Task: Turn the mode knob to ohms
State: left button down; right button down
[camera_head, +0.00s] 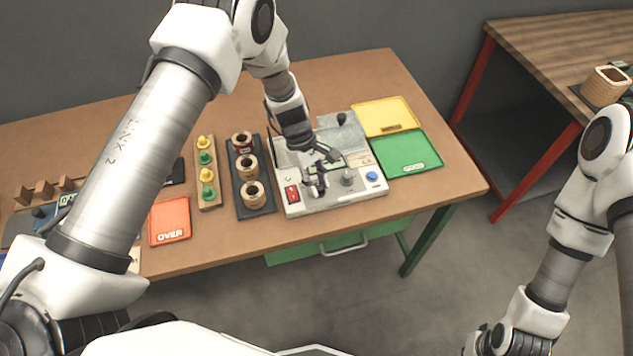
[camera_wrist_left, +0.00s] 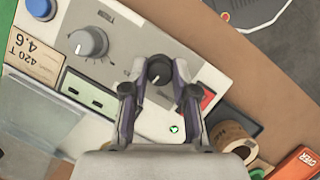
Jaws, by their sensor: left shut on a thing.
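The tester (camera_head: 325,205) is a light grey panel box on the table. My left gripper (camera_head: 316,181) reaches down over its front part. In the left wrist view, a round dark knob (camera_wrist_left: 159,70) sits between the two fingertips (camera_wrist_left: 159,82), and the gripper is shut on it. The knob's white pointer mark is small, and I cannot read a setting from it. A larger grey knob (camera_wrist_left: 88,42) sits apart from the fingers; in the head view this grey knob (camera_head: 347,178) is right of my gripper. My right arm shows at the right; its gripper is out of view.
A blue button (camera_head: 372,176) and a red switch (camera_head: 292,193) flank the knobs. Three coils stand on a dark tray (camera_head: 240,206) left of the tester. Green (camera_head: 408,163) and yellow (camera_head: 380,112) trays lie right and behind. An orange tray (camera_head: 169,232) lies left.

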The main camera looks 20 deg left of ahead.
pick_arm(q)
jog(key=shift+s+d+f+m+g+y+b, duration=0.1)
jog(key=shift+m+g+y+b, duration=0.25)
jog(key=shift+m, duration=0.8)
jog(key=shift+f+m+g+y+b, duration=0.15)
jog(key=shift+m+g+b, duration=0.25)
jog(key=shift+m, duration=0.75)
jog(key=shift+r, duration=0.1)
jog(key=c, duration=0.9)
grip_release()
jog(key=shift+r, duration=0.1)
jog(key=v, duration=1.2)
jog(key=shift+w, duration=0.2)
